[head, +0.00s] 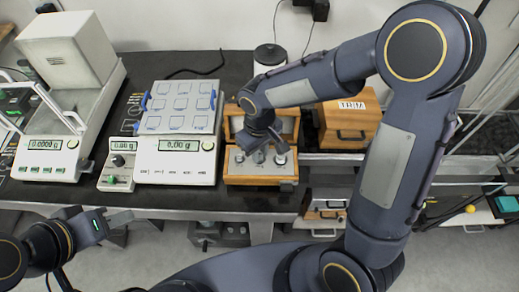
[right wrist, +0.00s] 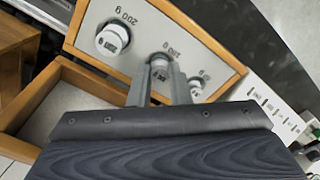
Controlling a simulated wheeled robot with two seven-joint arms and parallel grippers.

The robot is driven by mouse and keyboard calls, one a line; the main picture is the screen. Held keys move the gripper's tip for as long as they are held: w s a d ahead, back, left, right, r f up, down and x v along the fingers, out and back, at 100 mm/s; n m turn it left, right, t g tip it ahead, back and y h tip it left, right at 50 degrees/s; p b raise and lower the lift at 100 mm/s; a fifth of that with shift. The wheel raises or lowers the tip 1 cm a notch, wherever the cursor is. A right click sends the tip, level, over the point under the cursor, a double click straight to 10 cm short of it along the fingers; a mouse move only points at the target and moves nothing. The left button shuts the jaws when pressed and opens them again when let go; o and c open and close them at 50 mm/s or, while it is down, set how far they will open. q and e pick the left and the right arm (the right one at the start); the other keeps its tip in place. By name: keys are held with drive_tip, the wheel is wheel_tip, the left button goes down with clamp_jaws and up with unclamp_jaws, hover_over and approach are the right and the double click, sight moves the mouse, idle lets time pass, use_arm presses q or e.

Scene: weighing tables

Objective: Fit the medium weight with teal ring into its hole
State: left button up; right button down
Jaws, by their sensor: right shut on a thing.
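An open wooden weight box (head: 258,180) stands on the dark bench, with metal weights in its pale panel. In the right wrist view the panel (right wrist: 138,29) has a large weight (right wrist: 112,39) by the 200 g label and a small weight (right wrist: 196,90) at the other end. My right gripper (right wrist: 160,84) is shut on the medium weight (right wrist: 158,67) between them, at the middle label.
A balance (head: 176,172) with a tray of square pads (head: 178,105) stands left of the box. A small display unit (head: 116,165) and an enclosed balance (head: 45,160) are further left.

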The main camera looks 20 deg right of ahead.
drive_tip(key=shift+f, duration=0.25)
drive_tip(key=c, duration=1.3)
unclamp_jaws()
drive_tip(key=shift+r, duration=0.1)
wheel_tip(320, 180, up, 7)
drive_tip(key=shift+d+r, duration=0.1)
drive_tip(key=shift+r, duration=0.3)
drive_tip(key=s+d+r+m+t+y, duration=0.1)
drive_tip(key=s+d+m+t, duration=0.1)
drive_tip(key=s, duration=0.3)
drive_tip(key=s+d+r+m+t+y, duration=0.1)
drive_tip(key=s+d+r+m, duration=0.1)
drive_tip(key=s+d, duration=0.2)
drive_tip(key=s+d+r+m+t+y, duration=0.1)
drive_tip(key=s+d+r+m+t, duration=0.1)
drive_tip(key=s, duration=0.5)
drive_tip(key=shift+s+d+t+y, duration=0.1)
drive_tip(key=shift+d+t+y, duration=0.2)
drive_tip(key=shift+d+y, duration=0.15)
